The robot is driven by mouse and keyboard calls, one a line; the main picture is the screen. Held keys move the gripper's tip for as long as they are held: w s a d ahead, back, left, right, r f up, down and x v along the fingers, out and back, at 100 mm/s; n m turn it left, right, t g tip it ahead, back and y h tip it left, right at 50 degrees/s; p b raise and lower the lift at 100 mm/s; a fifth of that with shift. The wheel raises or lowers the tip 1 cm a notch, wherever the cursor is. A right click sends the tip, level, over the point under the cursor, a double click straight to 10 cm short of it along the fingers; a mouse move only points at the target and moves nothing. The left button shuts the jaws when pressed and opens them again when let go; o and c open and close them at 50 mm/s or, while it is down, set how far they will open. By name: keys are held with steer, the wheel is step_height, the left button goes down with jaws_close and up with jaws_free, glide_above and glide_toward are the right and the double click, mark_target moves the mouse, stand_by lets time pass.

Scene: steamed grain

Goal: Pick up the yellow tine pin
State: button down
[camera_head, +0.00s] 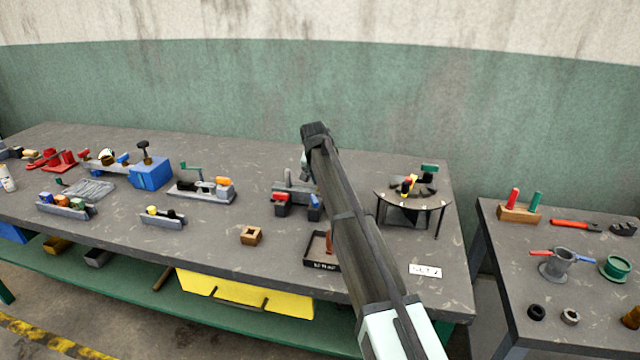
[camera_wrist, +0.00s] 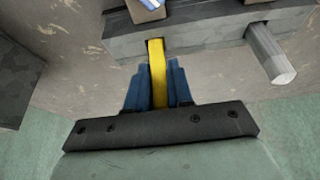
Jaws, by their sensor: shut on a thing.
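The yellow tine pin (camera_wrist: 157,70) shows in the wrist view as a flat yellow bar. My gripper (camera_wrist: 156,84) has its blue fingers shut on it, one on each side. The pin's far end meets the edge of a grey block (camera_wrist: 205,35); I cannot tell whether it is seated in the block. In the head view my arm reaches over the table to a grey fixture (camera_head: 293,188) with red and blue parts. There my gripper is mostly hidden behind my arm, and I cannot make out the held pin.
A grey peg (camera_wrist: 270,55) sticks out of the block right of the pin. A round stand (camera_head: 432,203) holding several parts is right of my arm. A black tray (camera_head: 312,260) and a wooden block (camera_head: 251,236) lie nearer the front edge. Table between fixtures is clear.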

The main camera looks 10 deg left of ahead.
step_height(320, 180, up, 9)
steer(key=shift+r, duration=0.2)
steer(key=shift+s+f+t, duration=0.2)
steer(key=shift+f, duration=0.3)
steer(key=shift+s+f+t, duration=0.15)
steer(key=shift+f+t, duration=0.05)
steer(key=shift+f, duration=0.25)
steer(key=shift+s+f+t, duration=0.2)
steer(key=shift+f+t, duration=0.4)
steer(key=shift+f, duration=0.95)
steer(key=shift+f, duration=2.15)
stand_by(0.8)
steer(key=c, duration=0.9)
jaws_free()
